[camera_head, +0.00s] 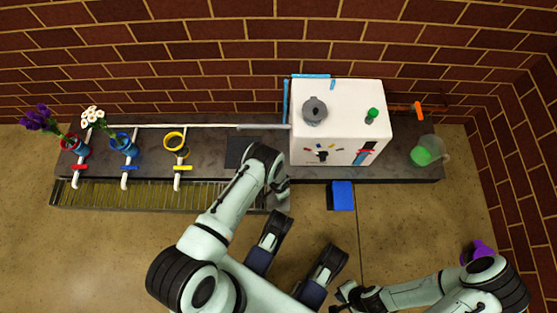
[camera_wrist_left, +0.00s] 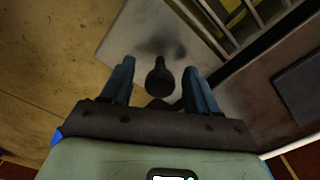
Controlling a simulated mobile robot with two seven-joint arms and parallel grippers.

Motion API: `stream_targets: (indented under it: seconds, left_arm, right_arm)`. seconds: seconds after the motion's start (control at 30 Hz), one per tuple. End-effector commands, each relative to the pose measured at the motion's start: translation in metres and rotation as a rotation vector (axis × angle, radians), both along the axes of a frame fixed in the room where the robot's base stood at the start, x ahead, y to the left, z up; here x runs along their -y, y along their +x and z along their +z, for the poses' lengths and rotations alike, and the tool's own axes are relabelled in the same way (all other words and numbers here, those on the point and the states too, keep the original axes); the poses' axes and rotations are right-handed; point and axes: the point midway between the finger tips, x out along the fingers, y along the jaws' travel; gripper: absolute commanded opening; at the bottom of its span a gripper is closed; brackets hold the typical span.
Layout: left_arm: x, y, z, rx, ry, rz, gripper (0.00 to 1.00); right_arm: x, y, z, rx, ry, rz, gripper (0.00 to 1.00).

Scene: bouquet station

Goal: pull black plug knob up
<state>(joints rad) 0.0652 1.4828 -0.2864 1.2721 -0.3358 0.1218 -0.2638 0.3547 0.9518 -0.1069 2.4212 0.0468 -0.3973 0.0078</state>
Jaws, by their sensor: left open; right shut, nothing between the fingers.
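The black plug knob (camera_wrist_left: 158,78) shows in the left wrist view, on a grey surface with a dark shadow beside it. My left gripper (camera_wrist_left: 157,72) is open, with one blue finger on each side of the knob. Gaps show between the knob and both fingers. In the head view my left gripper (camera_head: 283,190) is at the right end of the trough, and I cannot make out the knob there. My right gripper (camera_head: 343,297) is shut and empty, low in the head view above the floor.
A slatted trough (camera_head: 150,196) runs along the counter front, below several taps. A white box (camera_head: 350,95) with a grey knob and a green knob stands right of my left gripper. A blue block (camera_head: 341,195) is in front of it. A green-filled jug (camera_head: 428,151) stands far right.

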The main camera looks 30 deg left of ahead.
Motion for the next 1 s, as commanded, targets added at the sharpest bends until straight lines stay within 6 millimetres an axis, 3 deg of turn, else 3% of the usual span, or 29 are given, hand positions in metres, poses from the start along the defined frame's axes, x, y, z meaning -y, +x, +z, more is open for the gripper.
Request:
stream_targets:
  seconds: [0.13, 0.3, 1.0]
  left_arm:
    - [0.000, 0.000, 0.000, 0.000, 0.000, 0.000, 0.60]
    - [0.000, 0.000, 0.000, 0.000, 0.000, 0.000, 0.14]
    - [0.000, 0.000, 0.014, -0.001, 0.000, 0.000, 0.14]
  right_arm:
    - [0.000, 0.000, 0.000, 0.001, 0.000, 0.000, 0.00]
    - [0.000, 0.000, 0.000, 0.001, 0.000, 0.000, 0.00]
    - [0.000, -0.002, 0.008, 0.000, 0.000, 0.000, 0.00]
